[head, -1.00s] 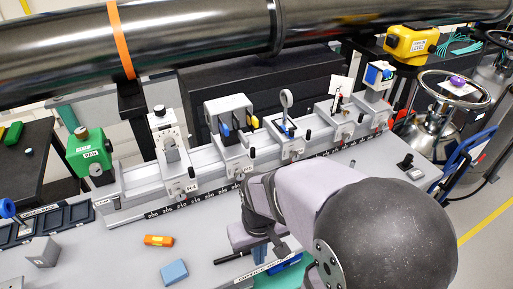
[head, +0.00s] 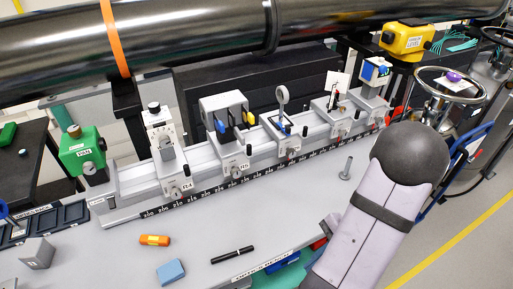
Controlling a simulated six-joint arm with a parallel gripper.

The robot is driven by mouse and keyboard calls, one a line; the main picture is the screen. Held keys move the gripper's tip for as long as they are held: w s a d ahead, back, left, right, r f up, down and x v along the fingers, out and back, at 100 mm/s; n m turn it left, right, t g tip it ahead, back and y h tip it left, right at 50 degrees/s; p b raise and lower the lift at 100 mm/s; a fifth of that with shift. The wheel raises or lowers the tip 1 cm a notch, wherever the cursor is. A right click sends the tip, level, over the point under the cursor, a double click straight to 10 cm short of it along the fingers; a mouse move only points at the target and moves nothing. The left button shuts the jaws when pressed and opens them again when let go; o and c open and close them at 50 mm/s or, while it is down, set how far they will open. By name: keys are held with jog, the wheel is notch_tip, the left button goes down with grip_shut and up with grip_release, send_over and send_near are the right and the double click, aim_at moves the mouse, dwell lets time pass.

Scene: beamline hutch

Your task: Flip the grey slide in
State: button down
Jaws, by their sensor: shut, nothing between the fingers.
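A pale grey filter box (head: 222,103) stands on a carriage of the bench rail in the head view. A blue slide (head: 221,126) hangs low at its left front and a yellow slide (head: 250,118) sits at its right. Dark, greyish pieces show between these two; they are too small to tell which is the grey slide or how it is turned. My arm reaches up to its elbow at the right and folds back down to the bottom edge. My gripper's fingers do not show; they are hidden behind or below the arm.
Other carriages on the rail (head: 210,190) hold a ring lens (head: 282,95) and a white card (head: 337,86). An orange cylinder (head: 155,240), blue block (head: 171,271), black pen (head: 232,255) and small post (head: 346,169) are on the bench.

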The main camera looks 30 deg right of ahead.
jog(key=w+d+r+m+t+y, duration=0.3)
jog(key=w+r+m+t, duration=0.5)
jog(key=w+m, duration=0.45)
jog(key=w+r+m+t+y, duration=0.1)
jog(key=r+m, duration=0.6)
jog(key=w+r+m+t+y, duration=0.2)
jog(key=r+m, duration=0.5)
jog(key=shift+w+t+y, duration=0.25)
jog(key=shift+t+y, duration=0.05)
